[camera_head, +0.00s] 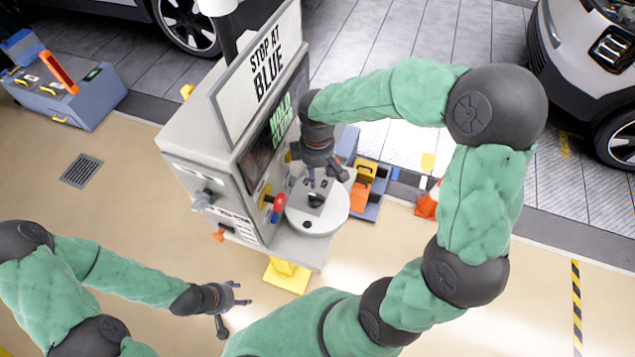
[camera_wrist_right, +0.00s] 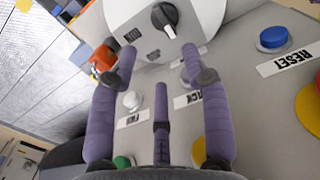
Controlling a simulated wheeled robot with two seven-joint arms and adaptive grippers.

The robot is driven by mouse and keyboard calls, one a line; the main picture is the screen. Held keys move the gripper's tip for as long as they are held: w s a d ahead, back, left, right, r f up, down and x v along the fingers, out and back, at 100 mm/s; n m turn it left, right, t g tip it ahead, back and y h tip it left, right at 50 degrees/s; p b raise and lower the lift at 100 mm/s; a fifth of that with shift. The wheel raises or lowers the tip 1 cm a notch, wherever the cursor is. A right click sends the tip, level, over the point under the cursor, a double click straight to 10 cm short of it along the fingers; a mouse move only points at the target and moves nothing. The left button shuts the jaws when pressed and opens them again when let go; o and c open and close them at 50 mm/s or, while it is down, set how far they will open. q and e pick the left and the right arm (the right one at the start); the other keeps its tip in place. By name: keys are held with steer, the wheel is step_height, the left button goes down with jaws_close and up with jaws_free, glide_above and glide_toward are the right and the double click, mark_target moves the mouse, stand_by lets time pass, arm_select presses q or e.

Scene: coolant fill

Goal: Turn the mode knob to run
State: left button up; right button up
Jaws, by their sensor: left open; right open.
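The mode knob (camera_head: 315,199) is a small black knob on a round white plate (camera_head: 330,218) on the console's shelf. In the right wrist view the black knob (camera_wrist_right: 164,16) is at the top, with a white pointer mark on its lower right side. Dark labels lie around it on the plate, too small to read. My right gripper (camera_head: 320,180) is just above the plate, fingers pointing down, open and empty. Its three purple fingers (camera_wrist_right: 160,62) are spread in the wrist view, apart from the knob. My left gripper (camera_head: 235,303) is open and empty, left of the console's base.
The grey console (camera_head: 205,140) carries a "STOP AT BLUE" sign (camera_head: 262,65) and a screen.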

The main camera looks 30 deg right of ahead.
mark_target(317, 195)
steer(key=f, duration=0.3)
steer(key=f+b, duration=0.1)
steer(key=f, duration=0.5)
steer(key=shift+s+a, duration=0.15)
steer(key=shift+s, duration=0.15)
steer(key=shift+f, duration=0.5)
jaws_close()
